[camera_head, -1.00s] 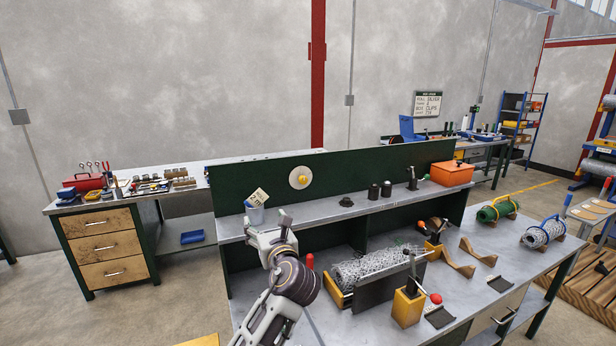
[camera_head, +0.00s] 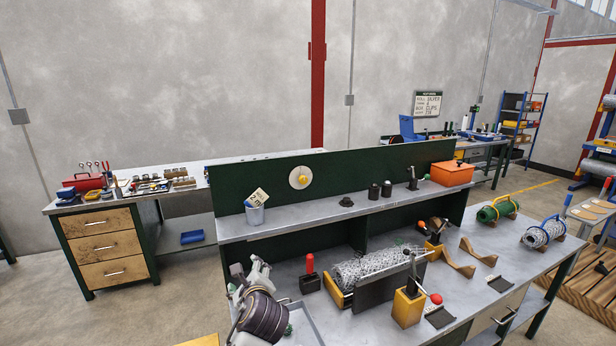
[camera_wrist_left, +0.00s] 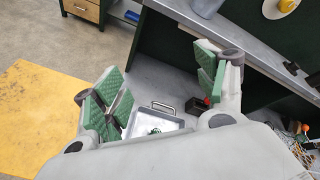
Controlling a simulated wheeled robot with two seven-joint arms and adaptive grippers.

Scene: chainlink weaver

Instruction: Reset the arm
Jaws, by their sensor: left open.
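My left gripper (camera_head: 256,274) is at the lower left of the workbench (camera_head: 385,265) in the head view, low beside the front of its raised shelf. In the left wrist view its two green-padded fingers (camera_wrist_left: 162,92) are spread wide apart with nothing between them. A grey tray (camera_wrist_left: 155,122) with a small green item in it shows beyond and below the fingers. The tray's edge also shows beside my gripper in the head view (camera_head: 308,322). My right gripper is in neither view.
A grey cup with a paper tag (camera_head: 255,214) stands on the shelf above my gripper. A red-handled tool (camera_head: 310,272) and a roll of wire mesh (camera_head: 365,268) are to its right. A yellow floor patch (camera_wrist_left: 38,115) lies left of the bench.

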